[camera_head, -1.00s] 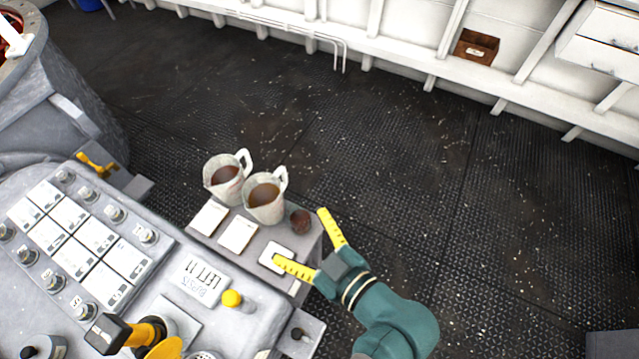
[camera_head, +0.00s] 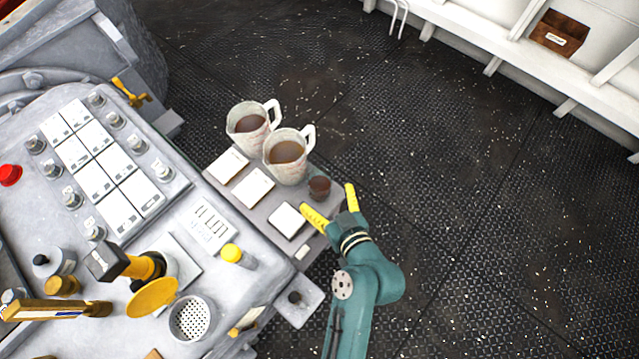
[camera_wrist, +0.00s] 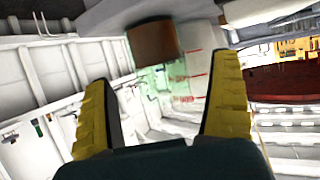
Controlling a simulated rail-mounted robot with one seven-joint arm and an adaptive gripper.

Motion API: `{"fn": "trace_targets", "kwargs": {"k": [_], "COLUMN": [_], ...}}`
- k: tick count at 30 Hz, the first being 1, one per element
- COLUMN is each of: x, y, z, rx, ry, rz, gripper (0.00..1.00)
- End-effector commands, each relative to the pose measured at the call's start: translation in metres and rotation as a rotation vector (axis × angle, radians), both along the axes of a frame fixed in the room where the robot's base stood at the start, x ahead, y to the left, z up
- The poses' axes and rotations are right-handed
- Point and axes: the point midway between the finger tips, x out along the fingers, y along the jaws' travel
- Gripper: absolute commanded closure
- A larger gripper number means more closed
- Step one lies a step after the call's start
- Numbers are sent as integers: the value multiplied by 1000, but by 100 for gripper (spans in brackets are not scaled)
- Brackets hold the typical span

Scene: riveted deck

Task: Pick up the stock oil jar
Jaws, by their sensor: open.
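The small jar with a brown lid (camera_head: 319,187), which I take for the stock oil jar, stands at the right end of a grey shelf (camera_head: 228,203). In the wrist view its brown lid (camera_wrist: 153,41) shows above a clear greenish body (camera_wrist: 165,85). My gripper (camera_head: 328,200) is open and empty, with one yellow finger on each side of the line to the jar. The jar appears between or just beyond the fingertips; I cannot tell whether they touch. In the wrist view the open fingers (camera_wrist: 160,78) frame the jar's body.
Two jugs of brown liquid (camera_head: 250,122) (camera_head: 289,155) stand close to the jar's left. White cards (camera_head: 288,221) lie along the shelf's front. A grey control panel (camera_head: 190,225) with knobs and levers fills the left. Open deck (camera_head: 480,200) lies to the right.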

Motion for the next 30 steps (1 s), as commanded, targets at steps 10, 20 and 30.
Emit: {"fn": "trace_targets", "kwargs": {"k": [10,20,30], "x": [42,42,42], "y": [17,17,17], "z": [-17,-17,-16], "rx": [-1,0,0], "ry": [0,0,-2], "rz": [0,0,-1], "gripper": [7,33,80]}}
